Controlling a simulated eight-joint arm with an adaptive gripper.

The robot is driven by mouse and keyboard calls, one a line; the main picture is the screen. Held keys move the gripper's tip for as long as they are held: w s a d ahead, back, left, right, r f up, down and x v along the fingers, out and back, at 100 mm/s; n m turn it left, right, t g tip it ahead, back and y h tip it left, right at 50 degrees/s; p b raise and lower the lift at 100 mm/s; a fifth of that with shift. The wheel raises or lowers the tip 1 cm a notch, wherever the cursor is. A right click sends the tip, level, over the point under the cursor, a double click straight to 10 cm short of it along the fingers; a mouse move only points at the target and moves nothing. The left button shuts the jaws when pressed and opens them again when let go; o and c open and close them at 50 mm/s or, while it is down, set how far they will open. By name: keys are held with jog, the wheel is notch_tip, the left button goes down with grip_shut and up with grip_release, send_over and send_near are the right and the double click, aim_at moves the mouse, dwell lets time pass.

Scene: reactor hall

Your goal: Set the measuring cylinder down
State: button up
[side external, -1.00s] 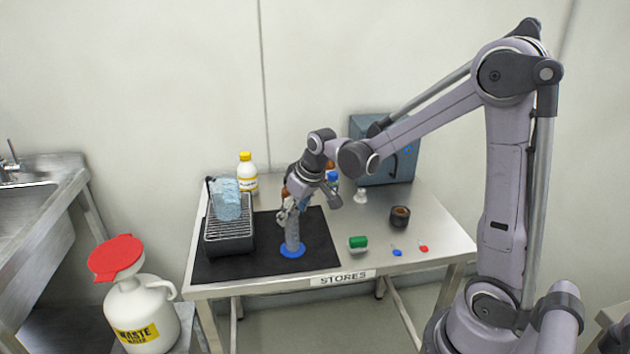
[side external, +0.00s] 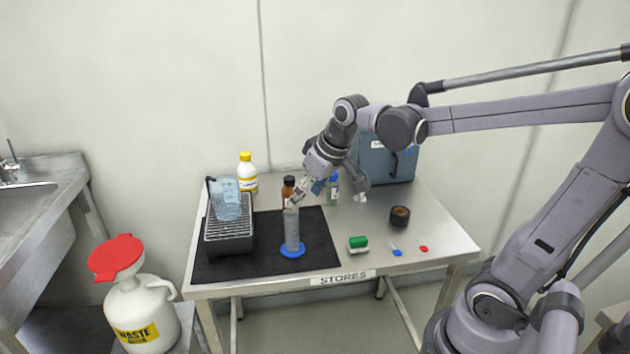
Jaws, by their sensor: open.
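The measuring cylinder (side external: 292,232) is a clear, greyish tube on a round blue base (side external: 292,251). It stands upright on the black mat (side external: 230,268) on the steel table. My gripper (side external: 296,199) is open, at and just above the top of the cylinder, to its upper right. At this size I cannot tell whether a fingertip still touches the rim. My gripper and wrist partly cover the bottles behind.
Left of the cylinder is a dark drying rack (side external: 230,240) holding a bluish clear vessel (side external: 226,205). Behind are a yellow-capped bottle (side external: 247,176), a brown bottle (side external: 288,189) and a blue-grey case (side external: 392,163). A green-and-white item (side external: 358,243) lies to the right.

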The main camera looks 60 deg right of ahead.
jog(key=s+a+f+t, duration=0.2)
jog(key=s+a, duration=0.4)
jog(key=s, duration=0.3)
jog(key=shift+s+a+f+n, duration=0.15)
jog(key=shift+n, duration=0.15)
